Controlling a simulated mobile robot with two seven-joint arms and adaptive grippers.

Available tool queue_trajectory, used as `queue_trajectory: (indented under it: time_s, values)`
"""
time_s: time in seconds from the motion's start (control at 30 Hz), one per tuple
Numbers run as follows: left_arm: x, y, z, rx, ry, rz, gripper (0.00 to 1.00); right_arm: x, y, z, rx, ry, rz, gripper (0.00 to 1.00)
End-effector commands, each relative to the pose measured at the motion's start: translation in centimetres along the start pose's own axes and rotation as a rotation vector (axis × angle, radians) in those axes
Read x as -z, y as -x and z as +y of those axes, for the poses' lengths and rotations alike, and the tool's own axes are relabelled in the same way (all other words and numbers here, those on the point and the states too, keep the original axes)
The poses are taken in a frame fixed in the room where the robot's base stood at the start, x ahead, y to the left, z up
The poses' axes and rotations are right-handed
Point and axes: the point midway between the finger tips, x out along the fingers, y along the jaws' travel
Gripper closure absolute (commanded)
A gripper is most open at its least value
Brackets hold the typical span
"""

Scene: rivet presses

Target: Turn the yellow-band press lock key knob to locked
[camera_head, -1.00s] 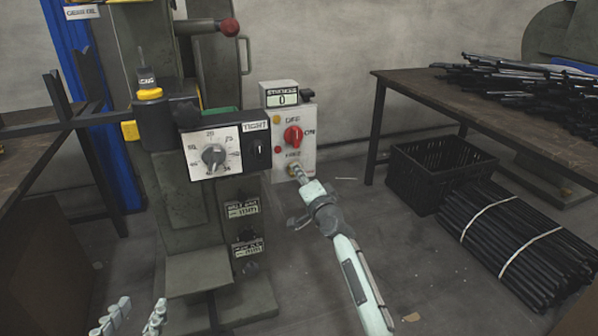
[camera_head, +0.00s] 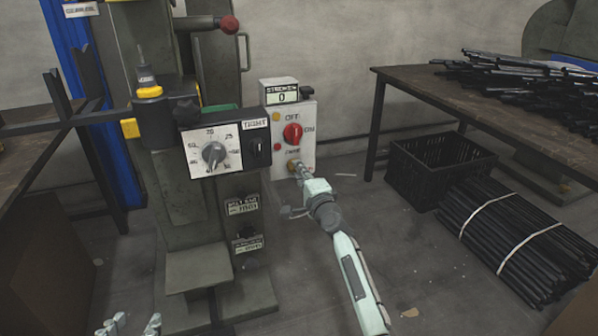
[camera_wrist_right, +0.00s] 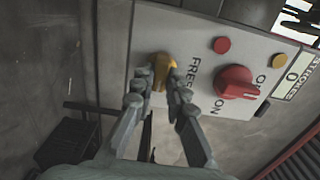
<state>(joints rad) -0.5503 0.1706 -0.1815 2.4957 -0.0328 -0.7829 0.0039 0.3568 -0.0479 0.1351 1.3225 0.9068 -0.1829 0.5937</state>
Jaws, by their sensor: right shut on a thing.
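The yellow-band press (camera_head: 198,225) stands left of centre, with a yellow band (camera_head: 150,92) on its upper part. Its pale control box (camera_head: 308,135) is on the right side. The brass-yellow lock key knob (camera_head: 292,165) sits low on that box; it also shows in the right wrist view (camera_wrist_right: 164,66), beside the word FREE. My right gripper (camera_head: 299,172) is shut on this knob, a finger on each side, as the right wrist view (camera_wrist_right: 160,82) shows. The fingers hide part of the knob. My left gripper (camera_head: 133,325) is open and empty at the bottom left edge.
A red rotary switch (camera_head: 293,133) sits just above the knob, near small buttons. A grey dial (camera_head: 213,154) is on the press front. A black crate (camera_head: 440,165), bundled rods (camera_head: 510,235) and a table (camera_head: 480,105) stand right. A table (camera_head: 30,150) stands left.

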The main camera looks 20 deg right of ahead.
Motion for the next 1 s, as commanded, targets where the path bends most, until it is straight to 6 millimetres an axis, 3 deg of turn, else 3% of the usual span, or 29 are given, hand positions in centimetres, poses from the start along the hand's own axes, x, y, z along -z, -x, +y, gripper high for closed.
queue_trajectory:
  time_s: [0.27,0.3,0.43,0.87,1.0]
  values:
    - [-0.03,-0.01,-0.04,0.001,0.000,0.000,0.60,-0.03,0.02,0.07,-0.001,-0.004,-0.001,1.00]
    - [-0.02,-0.01,-0.05,0.001,0.000,0.000,0.60,-0.03,0.02,0.07,-0.001,-0.004,-0.001,0.82]
    - [0.01,-0.01,-0.05,0.001,0.000,0.001,0.60,-0.03,0.01,0.06,-0.001,-0.003,-0.001,0.66]
    - [-0.03,0.03,-0.08,0.001,-0.002,0.002,0.60,0.00,0.00,0.01,0.000,0.012,0.000,0.66]
    - [-0.23,-0.08,-0.05,0.001,-0.002,0.002,0.60,0.06,0.01,0.01,0.001,0.143,0.000,0.66]
